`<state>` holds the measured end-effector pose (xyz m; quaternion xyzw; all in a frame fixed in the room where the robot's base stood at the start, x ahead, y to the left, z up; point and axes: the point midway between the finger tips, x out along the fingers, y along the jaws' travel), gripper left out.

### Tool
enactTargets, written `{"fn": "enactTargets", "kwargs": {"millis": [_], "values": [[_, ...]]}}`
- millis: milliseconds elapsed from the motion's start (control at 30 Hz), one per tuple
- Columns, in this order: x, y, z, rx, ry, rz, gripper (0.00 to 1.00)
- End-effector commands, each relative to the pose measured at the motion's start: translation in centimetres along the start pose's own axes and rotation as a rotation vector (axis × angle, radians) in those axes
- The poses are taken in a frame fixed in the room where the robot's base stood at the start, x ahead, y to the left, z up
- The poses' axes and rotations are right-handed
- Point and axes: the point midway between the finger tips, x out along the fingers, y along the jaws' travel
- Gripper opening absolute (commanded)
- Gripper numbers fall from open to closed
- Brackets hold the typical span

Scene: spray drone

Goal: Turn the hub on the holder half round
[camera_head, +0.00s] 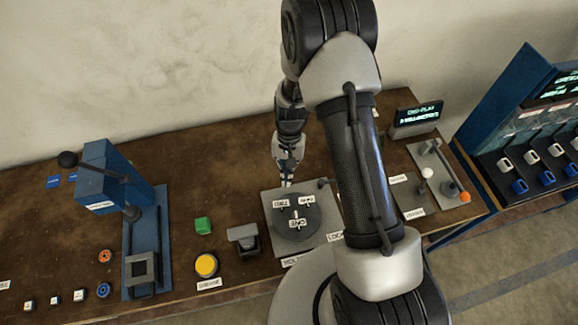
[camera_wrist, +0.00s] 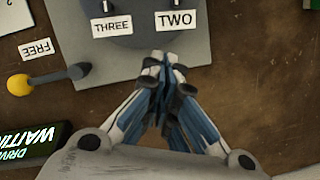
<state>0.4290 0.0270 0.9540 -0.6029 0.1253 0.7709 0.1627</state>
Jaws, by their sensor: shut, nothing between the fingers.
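The hub is a dark grey round disc (camera_head: 292,233) on the square grey holder plate (camera_head: 274,247). White labels reading ONE, TWO and THREE sit around it. In the wrist view the hub (camera_wrist: 143,38) shows at the top, with the THREE and TWO labels and small upright pegs by them. My gripper (camera_head: 287,184) is at the far edge of the holder; in the wrist view its fingertips (camera_wrist: 164,62) are together, empty, just below the TWO label. I cannot tell whether they touch the hub. My arm hides the holder's right side in the head view.
A lever with a yellow knob (camera_wrist: 19,84) is beside the holder, near a FREE label (camera_wrist: 39,48). A DRIVE WAITING display (camera_head: 415,115) stands at the back right.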

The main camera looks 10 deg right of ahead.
Motion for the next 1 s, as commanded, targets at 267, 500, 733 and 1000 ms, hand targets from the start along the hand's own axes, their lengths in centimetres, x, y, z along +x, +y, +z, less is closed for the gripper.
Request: {"fn": "enactTargets", "kwargs": {"millis": [267, 500, 733, 1000], "values": [[3.2, 0.0, 2.3, -0.002, -0.001, 0.001, 0.00], [3.7, 0.0, 3.8, -0.001, 0.001, 0.000, 0.00], [3.7, 0.0, 3.9, -0.001, 0.001, 0.000, 0.00], [4.0, -0.5, 5.1, -0.096, 0.001, 0.024, 0.00]]}}
